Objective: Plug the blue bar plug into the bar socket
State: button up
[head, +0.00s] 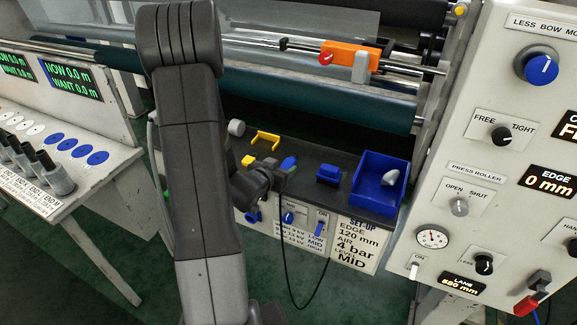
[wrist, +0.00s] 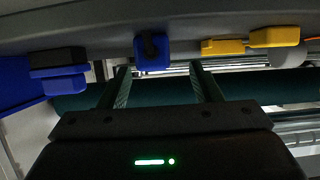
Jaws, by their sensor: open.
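The blue plug (head: 289,163) is on the dark shelf, with a black cable hanging down from near it. In the wrist view the blue plug (wrist: 152,54) shows with a black part on it, beyond and between my fingertips. My gripper (head: 276,173) is low at the shelf, just left of the plug; in the wrist view my gripper (wrist: 159,68) has its fingers apart with nothing between them. A blue block (head: 328,174), possibly the bar socket, sits to the right; the wrist view shows this block (wrist: 58,77) with a dark part. I cannot make out the socket opening.
A blue bin (head: 367,193) holding a pale object stands at the shelf's right end. Yellow pieces (head: 265,138) and a grey knob (head: 236,128) are behind and left of my gripper. The dark green roller (head: 320,95) runs above the shelf; a control panel (head: 470,205) bounds the right.

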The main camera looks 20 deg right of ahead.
aim_at(286, 165)
jog(key=shift+s+p+x, duration=0.25)
jog(key=shift+p+x, duration=0.25)
jog(key=shift+x, duration=2)
jog(key=shift+d+f, duration=0.1)
jog(key=shift+d, duration=0.05)
jog(key=c, duration=1.1)
notch_tip(286, 165, up, 10)
jog(key=shift+r+p, duration=0.1)
jog(key=shift+p, duration=0.4)
